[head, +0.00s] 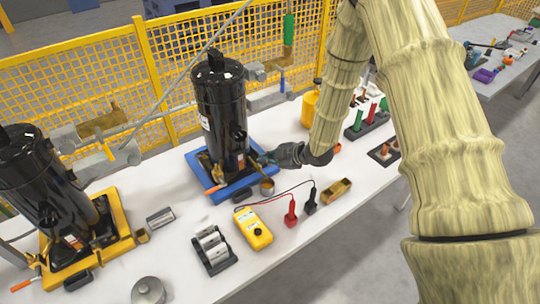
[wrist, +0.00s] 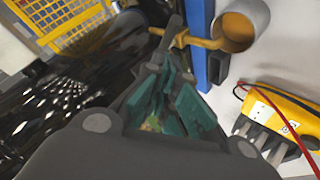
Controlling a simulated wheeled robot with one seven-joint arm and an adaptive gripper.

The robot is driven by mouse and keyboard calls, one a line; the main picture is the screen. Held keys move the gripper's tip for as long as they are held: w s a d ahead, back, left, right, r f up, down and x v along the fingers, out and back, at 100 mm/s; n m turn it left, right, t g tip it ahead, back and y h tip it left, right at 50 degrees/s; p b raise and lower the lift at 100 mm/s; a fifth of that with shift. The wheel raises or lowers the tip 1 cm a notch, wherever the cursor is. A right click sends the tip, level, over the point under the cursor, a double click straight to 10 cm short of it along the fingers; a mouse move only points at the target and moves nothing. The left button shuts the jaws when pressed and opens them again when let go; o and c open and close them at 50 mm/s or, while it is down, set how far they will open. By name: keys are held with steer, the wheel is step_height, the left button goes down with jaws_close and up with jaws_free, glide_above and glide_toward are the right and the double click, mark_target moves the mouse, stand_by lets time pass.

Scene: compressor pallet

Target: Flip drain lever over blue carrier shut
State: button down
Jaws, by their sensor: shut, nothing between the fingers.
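The blue carrier (head: 240,190) holds an upright black cylinder (head: 220,105) on the table. Its blue edge also shows in the wrist view (wrist: 199,20). My gripper (head: 262,159) is at the right side of the cylinder's base, low over the carrier, with its fingers shut and empty. In the wrist view my fingers (wrist: 172,65) point toward a brass drain pipe (wrist: 203,43) that reaches over the blue edge to a metal cup (wrist: 249,22). The fingers and a dark narrow part beside the pipe overlap, so the drain lever's position and any contact cannot be told.
A yellow multimeter (head: 254,228) with red and black probes lies in front of the carrier. A brass-coloured tray (head: 337,190) is to the right. A second black cylinder (head: 45,190) stands in a yellow carrier (head: 122,225) at left. Pipes and yellow mesh fencing (head: 95,75) are behind.

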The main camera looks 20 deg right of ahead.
steer(key=shift+w+d+f, duration=0.15)
steer(key=shift+w+f, duration=0.35)
steer(key=shift+f, duration=0.15)
